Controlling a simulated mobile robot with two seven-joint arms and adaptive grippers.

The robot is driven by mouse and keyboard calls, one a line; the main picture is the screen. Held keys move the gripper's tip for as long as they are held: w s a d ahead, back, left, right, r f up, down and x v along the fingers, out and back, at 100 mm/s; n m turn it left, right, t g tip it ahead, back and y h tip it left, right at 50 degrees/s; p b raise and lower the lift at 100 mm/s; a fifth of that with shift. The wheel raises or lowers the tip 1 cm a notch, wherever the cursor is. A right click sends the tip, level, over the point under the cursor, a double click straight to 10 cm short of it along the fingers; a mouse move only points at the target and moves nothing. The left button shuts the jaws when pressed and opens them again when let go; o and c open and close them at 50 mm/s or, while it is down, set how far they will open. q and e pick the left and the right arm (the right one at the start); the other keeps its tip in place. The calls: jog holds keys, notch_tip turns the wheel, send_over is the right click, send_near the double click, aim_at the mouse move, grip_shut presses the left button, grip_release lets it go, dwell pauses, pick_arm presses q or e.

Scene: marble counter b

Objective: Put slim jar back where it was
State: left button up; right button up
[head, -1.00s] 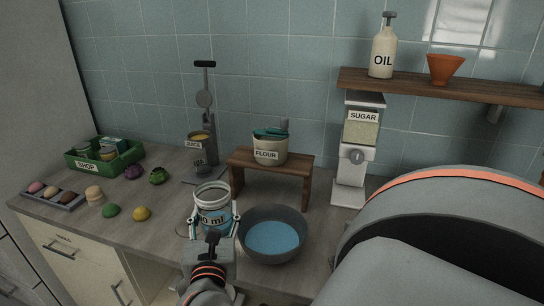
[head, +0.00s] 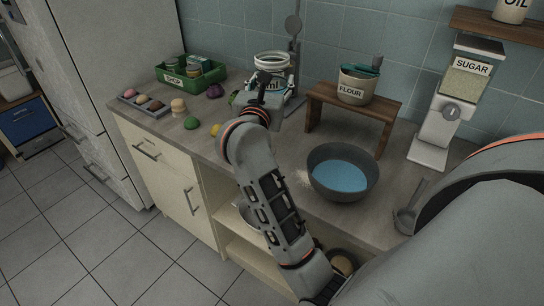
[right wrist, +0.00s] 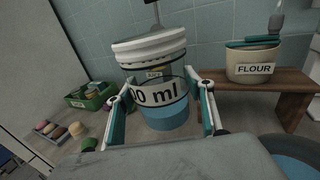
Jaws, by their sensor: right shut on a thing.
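The slim jar (head: 272,66) is a clear jar with a white rim, a label ending in "ml" and blue liquid in its lower part. My right gripper (head: 268,90) is shut on it, and the jar is upright. In the right wrist view the jar (right wrist: 160,115) stands between the two fingers, one on each side. In the head view it overlaps the juice machine (head: 293,25) behind it, and it looks raised above the counter. My left gripper is not in view.
A wide bowl of blue liquid (head: 322,152) stands on the counter, right of my arm. A wooden stand (head: 382,112) carries the flour pot (head: 356,86). A green crate (head: 170,82), a tray of sweets (head: 128,97) and small round items are at left. A sugar dispenser (head: 437,137) is at right.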

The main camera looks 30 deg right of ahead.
notch_tip(320, 180, down, 20)
jog(key=shift+r+b, duration=0.2)
jog(key=shift+b, duration=0.7)
jog(key=shift+f, duration=0.15)
jog(key=o, duration=1.4)
jog(key=shift+o, duration=0.7)
